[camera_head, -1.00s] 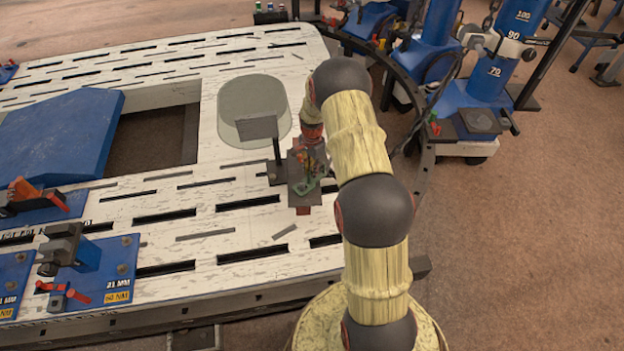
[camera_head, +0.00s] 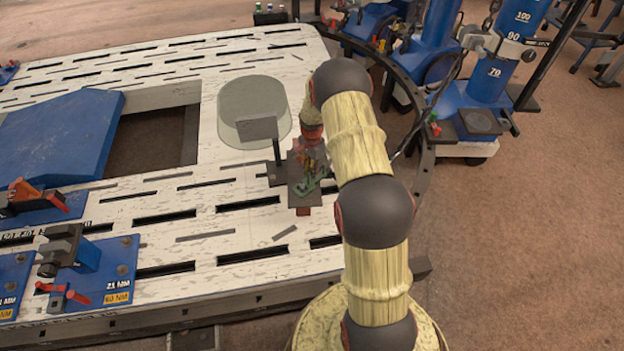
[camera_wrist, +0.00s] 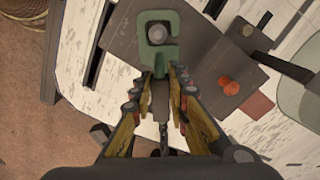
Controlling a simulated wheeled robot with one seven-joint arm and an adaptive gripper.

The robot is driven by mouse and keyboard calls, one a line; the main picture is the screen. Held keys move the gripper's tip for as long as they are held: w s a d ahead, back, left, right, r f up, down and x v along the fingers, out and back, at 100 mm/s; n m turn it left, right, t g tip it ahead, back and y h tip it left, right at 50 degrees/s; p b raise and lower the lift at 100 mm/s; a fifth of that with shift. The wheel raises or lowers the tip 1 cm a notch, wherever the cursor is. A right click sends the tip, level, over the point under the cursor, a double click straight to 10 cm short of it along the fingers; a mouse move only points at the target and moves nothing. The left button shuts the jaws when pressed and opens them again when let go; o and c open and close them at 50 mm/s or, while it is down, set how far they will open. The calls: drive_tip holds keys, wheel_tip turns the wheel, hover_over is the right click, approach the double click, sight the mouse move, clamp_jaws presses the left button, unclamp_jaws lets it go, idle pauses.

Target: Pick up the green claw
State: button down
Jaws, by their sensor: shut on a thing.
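The green claw (camera_wrist: 158,58) is a small green hooked piece with a round grey bolt in its upper part, seen in the wrist view. Its lower end lies between the fingertips of my gripper (camera_wrist: 160,82), which is shut on it. In the head view the claw (camera_head: 307,188) shows small and green over a dark grey plate (camera_head: 306,200). My gripper (camera_head: 312,162) is partly hidden by my arm there. I cannot tell whether the claw touches the plate.
A reddish-orange knob (camera_wrist: 228,85) sits on the plate close beside the claw. The white slotted bench (camera_head: 180,235) has free room to the left. Blue clamps (camera_head: 100,262) stand at its left side.

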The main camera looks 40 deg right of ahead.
drive_tip(key=shift+r, duration=0.15)
drive_tip(key=shift+r, duration=0.45)
wheel_tip(320, 180, up, 2)
drive_tip(key=shift+r+p, duration=0.1)
drive_tip(key=shift+p, duration=0.7)
drive_tip(key=s+d+r+p, duration=0.3)
drive_tip(key=s+d+r, duration=0.6)
drive_tip(key=d, duration=0.1)
drive_tip(key=shift+s+d+r+p, duration=0.15)
drive_tip(key=shift+s+r+p, duration=0.15)
drive_tip(key=shift+r+p, duration=0.1)
